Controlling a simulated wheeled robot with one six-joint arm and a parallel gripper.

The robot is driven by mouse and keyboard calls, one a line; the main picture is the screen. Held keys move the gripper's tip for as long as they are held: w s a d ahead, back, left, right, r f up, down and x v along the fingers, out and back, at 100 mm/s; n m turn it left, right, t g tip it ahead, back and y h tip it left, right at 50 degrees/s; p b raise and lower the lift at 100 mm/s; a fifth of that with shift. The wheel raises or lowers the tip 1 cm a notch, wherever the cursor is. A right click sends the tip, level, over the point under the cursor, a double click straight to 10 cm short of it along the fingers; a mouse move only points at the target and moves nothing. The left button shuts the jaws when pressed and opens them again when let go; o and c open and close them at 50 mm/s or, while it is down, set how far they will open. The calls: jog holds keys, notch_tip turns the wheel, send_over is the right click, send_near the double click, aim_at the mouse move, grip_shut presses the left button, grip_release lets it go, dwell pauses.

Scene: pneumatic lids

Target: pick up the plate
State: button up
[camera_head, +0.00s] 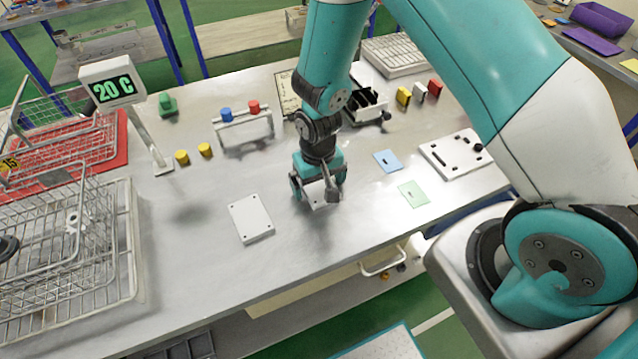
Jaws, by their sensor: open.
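A white rectangular plate (251,218) with small holes at its corners lies flat on the steel table, left of my gripper. My gripper (318,200) points down over the middle of the table, with its jaws open. It is apart from this plate, to its right. A small pale patch shows between the fingers; I cannot tell whether it is a separate thing. A second white panel (437,158) with slots and a dark knob lies further right.
A blue card (388,161) and a green card (413,194) lie right of my gripper. A rack (243,132) with blue and red knobs stands behind the plate. Wire baskets (60,262) fill the left side. The table around the plate is clear.

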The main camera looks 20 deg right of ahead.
jog(key=c, duration=1.1)
jog(key=shift+r, duration=0.1)
